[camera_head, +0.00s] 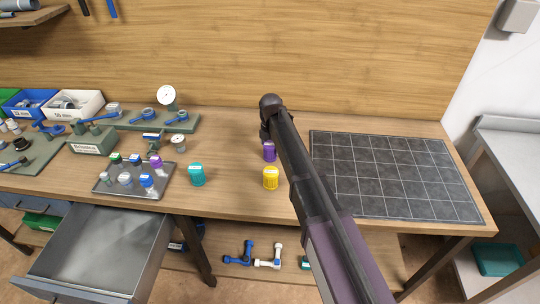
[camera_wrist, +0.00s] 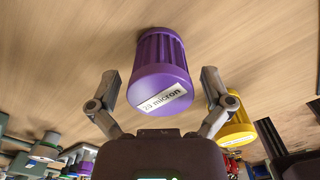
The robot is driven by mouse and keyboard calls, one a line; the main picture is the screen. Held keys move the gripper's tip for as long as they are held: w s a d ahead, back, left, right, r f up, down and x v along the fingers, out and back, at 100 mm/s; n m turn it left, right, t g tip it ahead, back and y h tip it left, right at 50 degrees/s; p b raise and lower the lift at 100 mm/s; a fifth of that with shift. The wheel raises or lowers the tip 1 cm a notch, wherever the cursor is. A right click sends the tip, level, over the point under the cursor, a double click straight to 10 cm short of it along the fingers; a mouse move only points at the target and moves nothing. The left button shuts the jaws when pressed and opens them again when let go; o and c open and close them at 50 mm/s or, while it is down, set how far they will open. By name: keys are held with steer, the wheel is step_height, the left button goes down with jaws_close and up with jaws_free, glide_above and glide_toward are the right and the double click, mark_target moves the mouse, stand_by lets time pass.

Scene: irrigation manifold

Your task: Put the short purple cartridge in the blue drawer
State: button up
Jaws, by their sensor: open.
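The short purple cartridge (camera_head: 270,152) stands upright on the workbench, just left of my arm in the head view. In the wrist view the ribbed purple cartridge (camera_wrist: 160,62), with a white "micron" label, lies between my gripper's (camera_wrist: 160,82) two spread fingers. The gripper is open, with a visible gap between each finger and the cartridge. In the head view my arm mostly hides the gripper. An open blue-grey drawer (camera_head: 110,240) extends from under the bench at lower left, and its visible interior is empty.
A yellow cartridge (camera_head: 271,178) stands close in front of the purple one, and a teal cartridge (camera_head: 197,174) stands to the left. A grey tray (camera_head: 108,188) holds several small fittings. A dark gridded mat (camera_head: 395,175) lies clear at right. Bins (camera_head: 75,104) stand at back left.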

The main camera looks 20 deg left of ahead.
mark_target(271, 144)
steer(key=shift+f, duration=0.35)
stand_by(0.4)
steer(key=c, duration=1.2)
steer(key=shift+r, duration=0.2)
step_height(271, 144, up, 10)
steer(key=p, duration=0.9)
steer(key=shift+f+p, duration=0.15)
steer(key=shift+p, duration=0.25)
